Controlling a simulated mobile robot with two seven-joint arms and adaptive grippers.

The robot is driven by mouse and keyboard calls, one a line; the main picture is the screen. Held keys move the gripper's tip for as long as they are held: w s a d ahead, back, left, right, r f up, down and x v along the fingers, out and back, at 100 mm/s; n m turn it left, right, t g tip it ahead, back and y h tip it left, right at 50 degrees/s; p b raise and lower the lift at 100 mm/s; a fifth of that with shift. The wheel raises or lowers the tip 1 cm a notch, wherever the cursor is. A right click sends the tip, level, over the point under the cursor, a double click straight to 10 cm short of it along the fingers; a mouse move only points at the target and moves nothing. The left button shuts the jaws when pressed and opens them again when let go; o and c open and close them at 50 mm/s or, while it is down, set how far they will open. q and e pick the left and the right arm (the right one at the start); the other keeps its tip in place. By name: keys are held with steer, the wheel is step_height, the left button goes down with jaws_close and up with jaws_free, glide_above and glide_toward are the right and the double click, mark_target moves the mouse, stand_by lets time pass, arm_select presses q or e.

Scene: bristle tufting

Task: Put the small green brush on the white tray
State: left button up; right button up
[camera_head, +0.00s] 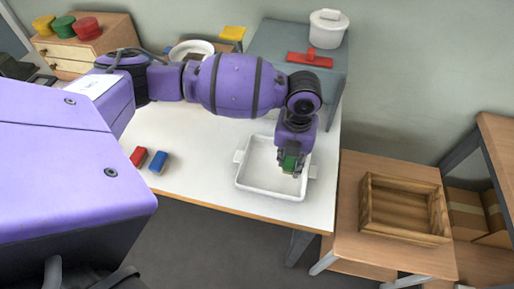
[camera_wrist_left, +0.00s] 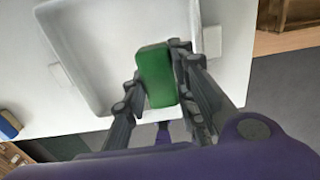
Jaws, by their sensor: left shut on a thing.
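The small green brush (camera_head: 289,163) is a green block at the tip of my left gripper (camera_head: 291,162). In the left wrist view, the green brush (camera_wrist_left: 156,76) sits between the two dark fingers of the left gripper (camera_wrist_left: 158,88), which are shut on it. The white tray (camera_head: 262,192) has low walls and side handles and stands on the white table. It also shows in the left wrist view (camera_wrist_left: 78,50). The brush is over the right part of the tray; whether it touches the tray floor I cannot tell. My right gripper is not in view.
A red brush (camera_head: 139,156) and a blue brush (camera_head: 158,161) lie on the table (camera_head: 200,190) left of the tray. A wooden crate (camera_head: 405,233) is on a lower table to the right. A white lidded pot (camera_head: 327,30) and a red object (camera_head: 309,60) stand at the back.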

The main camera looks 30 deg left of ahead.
mark_target(293, 166)
arm_select(q)
steer(key=shift+w+d+f, duration=0.4)
steer(key=shift+w+f, duration=0.3)
steer(key=shift+w, duration=0.05)
steer(key=shift+f, duration=1.5)
steer(key=shift+f, duration=0.15)
steer(key=o, duration=1.1)
step_height(293, 166, up, 12)
steer(key=shift+r, duration=0.15)
